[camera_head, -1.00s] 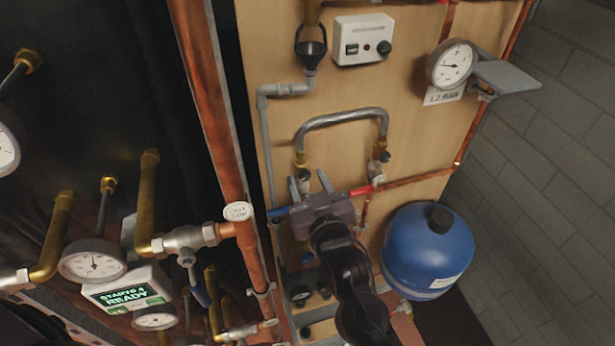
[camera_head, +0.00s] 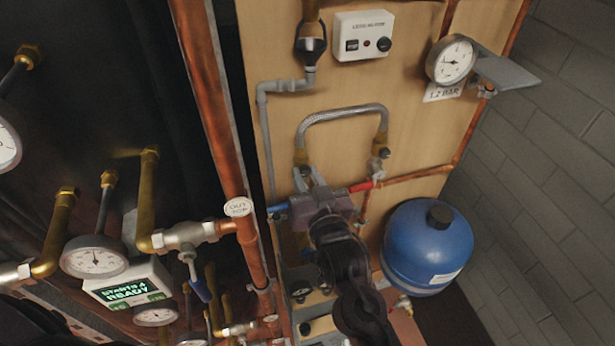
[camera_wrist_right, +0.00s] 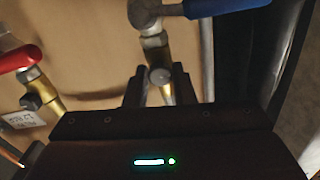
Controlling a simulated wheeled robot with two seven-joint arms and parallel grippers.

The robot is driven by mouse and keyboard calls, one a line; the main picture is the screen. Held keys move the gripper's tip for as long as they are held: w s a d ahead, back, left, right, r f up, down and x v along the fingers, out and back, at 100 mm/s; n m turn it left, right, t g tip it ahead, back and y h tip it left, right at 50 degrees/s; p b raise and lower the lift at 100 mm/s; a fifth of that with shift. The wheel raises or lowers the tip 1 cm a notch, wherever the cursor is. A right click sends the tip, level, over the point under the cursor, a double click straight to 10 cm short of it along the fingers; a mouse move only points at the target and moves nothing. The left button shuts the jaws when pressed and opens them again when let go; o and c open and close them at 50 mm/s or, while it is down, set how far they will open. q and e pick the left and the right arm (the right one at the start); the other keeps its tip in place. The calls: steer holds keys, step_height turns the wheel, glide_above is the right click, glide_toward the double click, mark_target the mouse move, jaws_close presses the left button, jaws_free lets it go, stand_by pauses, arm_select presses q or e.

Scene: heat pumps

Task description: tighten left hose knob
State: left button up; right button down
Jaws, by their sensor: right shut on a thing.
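The silver braided hose (camera_head: 340,115) arches between two brass fittings on the wooden panel. Its left brass fitting (camera_head: 301,157) is just above the fingertips of my right gripper (camera_head: 308,175). In the wrist view, a small round grey knob (camera_wrist_right: 160,75) on the brass valve sits between the two dark fingers of the right gripper (camera_wrist_right: 160,84). The gripper is shut on this left hose knob, which the fingers mostly hide in the head view. The right hose knob (camera_head: 385,153) is free on the other fitting. My left gripper is not in view.
A blue lever (camera_head: 277,208) and a red lever (camera_head: 360,187) flank the right gripper. A blue tank (camera_head: 428,250) stands at the lower right. A vertical copper pipe (camera_head: 205,90) runs left of the panel. Gauges and brass pipes crowd the left.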

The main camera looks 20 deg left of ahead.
steer(key=shift+m, duration=0.4)
steer(key=c, duration=1.2)
jaws_free()
steer(key=shift+s+d+f, duration=0.15)
steer(key=shift+s+d, duration=0.1)
steer(key=b+v, duration=0.2)
steer(key=v, duration=0.5)
steer(key=shift+b, duration=0.3)
